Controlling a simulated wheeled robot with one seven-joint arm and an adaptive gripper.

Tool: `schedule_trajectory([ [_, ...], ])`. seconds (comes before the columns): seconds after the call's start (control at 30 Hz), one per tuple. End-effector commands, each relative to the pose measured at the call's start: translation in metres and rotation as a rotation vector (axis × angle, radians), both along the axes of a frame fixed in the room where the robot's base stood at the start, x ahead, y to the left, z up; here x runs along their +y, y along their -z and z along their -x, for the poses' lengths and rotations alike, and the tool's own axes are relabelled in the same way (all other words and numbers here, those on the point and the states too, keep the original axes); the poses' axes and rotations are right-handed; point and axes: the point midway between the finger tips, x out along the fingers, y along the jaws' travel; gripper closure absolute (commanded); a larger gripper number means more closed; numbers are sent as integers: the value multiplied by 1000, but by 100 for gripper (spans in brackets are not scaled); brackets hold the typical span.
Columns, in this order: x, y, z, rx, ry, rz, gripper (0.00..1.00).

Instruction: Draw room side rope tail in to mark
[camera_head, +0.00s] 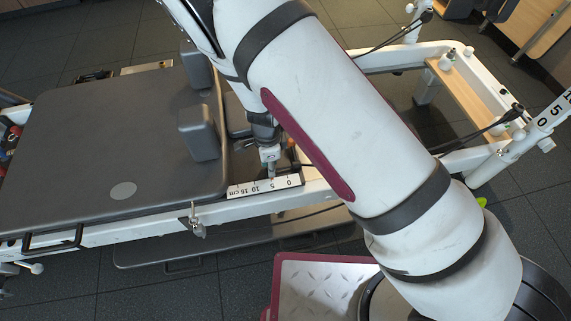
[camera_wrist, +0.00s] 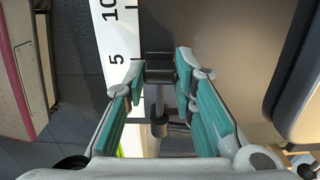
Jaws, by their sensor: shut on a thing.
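My gripper (camera_head: 269,160) reaches down to the bed rail beside the white scale strip (camera_head: 265,186), which is marked 0, 5, 10 and 15 cm. In the wrist view its teal-padded fingers (camera_wrist: 160,68) are closed in on a short dark piece between the tips. This piece seems to be the room side rope tail, but its run is hidden. The scale also shows in the wrist view (camera_wrist: 118,40), with 5 and 10 readable just left of the fingertips. In the head view the fingertips are near the 5 mark. A grey metal fitting (camera_wrist: 160,126) shows between the fingers.
The dark padded carriage (camera_head: 110,130) with its shoulder blocks (camera_head: 198,132) lies left of the gripper. The white frame rail (camera_head: 130,232) runs along the near side with a metal knob (camera_head: 195,222). Black cords lead to the frame's right end, where a wooden strip (camera_head: 465,95) sits.

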Motion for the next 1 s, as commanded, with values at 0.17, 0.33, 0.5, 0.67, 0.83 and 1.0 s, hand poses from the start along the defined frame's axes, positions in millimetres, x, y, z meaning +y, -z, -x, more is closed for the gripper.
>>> schedule_trajectory([
  [0.17,4,0,1,0,-1,-1,62],
  [0.33,3,0,1,0,-1,-1,42],
  [0.5,3,0,1,0,0,0,42],
  [0.67,3,-4,1,0,0,0,42],
  [0.83,3,-15,1,-1,1,0,42],
  [1.0,3,-28,1,-1,0,0,42],
])
